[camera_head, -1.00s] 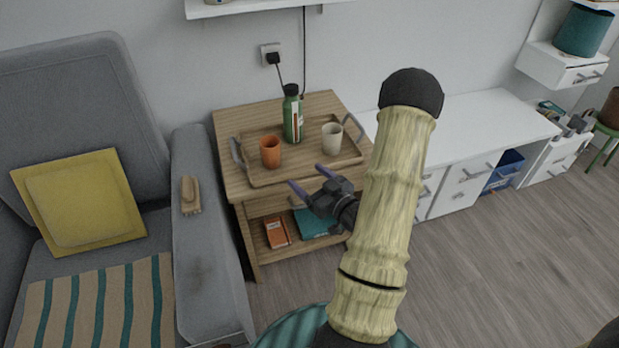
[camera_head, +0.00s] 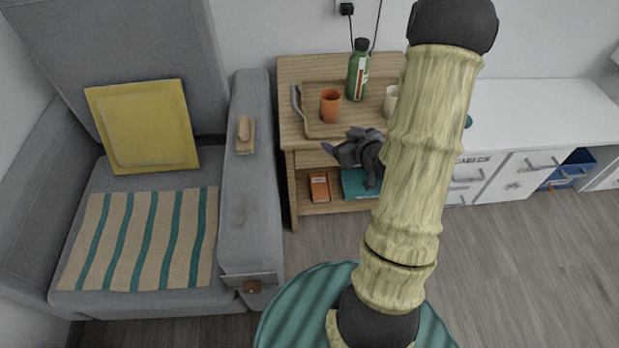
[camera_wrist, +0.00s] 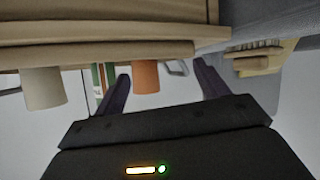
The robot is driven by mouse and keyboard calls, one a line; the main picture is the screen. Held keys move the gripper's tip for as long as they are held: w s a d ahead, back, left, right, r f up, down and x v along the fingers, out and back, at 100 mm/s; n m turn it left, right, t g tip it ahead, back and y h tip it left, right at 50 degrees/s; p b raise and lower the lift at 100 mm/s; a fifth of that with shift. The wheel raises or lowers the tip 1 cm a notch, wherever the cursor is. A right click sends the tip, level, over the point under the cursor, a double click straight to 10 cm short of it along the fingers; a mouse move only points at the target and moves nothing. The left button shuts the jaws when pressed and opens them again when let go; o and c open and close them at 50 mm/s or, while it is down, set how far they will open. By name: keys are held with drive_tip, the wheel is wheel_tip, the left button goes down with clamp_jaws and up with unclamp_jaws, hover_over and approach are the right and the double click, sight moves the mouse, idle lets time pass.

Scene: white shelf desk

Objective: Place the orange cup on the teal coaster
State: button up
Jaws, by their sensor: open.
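The orange cup (camera_head: 330,105) stands upright on the wooden tray (camera_head: 312,129) on the side table. In the wrist view, which looks upside down, the orange cup (camera_wrist: 145,76) shows between the fingers, beyond them. My gripper (camera_head: 338,143) is open and empty, in front of the table's front edge and apart from the cup. The fingers also show in the wrist view (camera_wrist: 163,85). A small teal edge (camera_head: 468,121) on the white desk shows beside my arm; it may be the teal coaster, mostly hidden.
A green bottle (camera_head: 357,72) stands behind the cup on the tray, and a pale cup (camera_head: 391,101) stands to its right, partly behind my arm. A brush (camera_head: 245,134) lies on the grey sofa's armrest (camera_head: 252,190). The white desk (camera_head: 540,115) looks mostly clear.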

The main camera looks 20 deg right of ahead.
drive_tip(key=s+a+r+m+g+h, duration=0.1)
drive_tip(key=s+a+r+m+g, duration=0.1)
drive_tip(key=s+a+r+g, duration=0.4)
drive_tip(key=s+a+g, duration=0.3)
drive_tip(key=s+a, duration=0.4)
drive_tip(key=a, duration=0.2)
drive_tip(key=shift+s+a+m+g, duration=0.3)
drive_tip(key=shift+g, duration=0.1)
